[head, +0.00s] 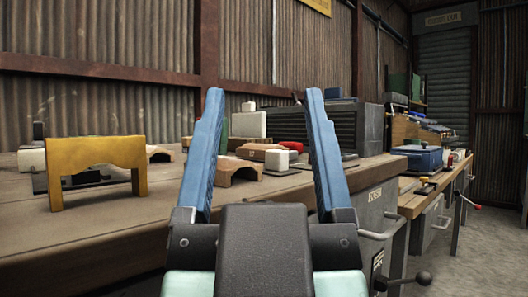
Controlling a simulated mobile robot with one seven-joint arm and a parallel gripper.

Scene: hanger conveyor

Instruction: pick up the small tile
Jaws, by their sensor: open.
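My gripper (264,92) is open and empty in the head view. Its two blue fingers point up and away, wide apart, in front of the wooden workbench (110,245). Several small blocks on the bench show between and beside the fingers. They include a small white block (277,160), a red piece (291,146) and a tan wooden arch (236,167). I cannot tell which piece, if any, is the small tile. My fingers hide parts of the bench top.
A yellow arch-shaped block (97,160) stands at the bench's left. A larger white block (249,124) and a grey louvred cabinet (320,122) stand further back. A second bench (432,192) with a blue box (418,157) is at right. The front left bench top is bare.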

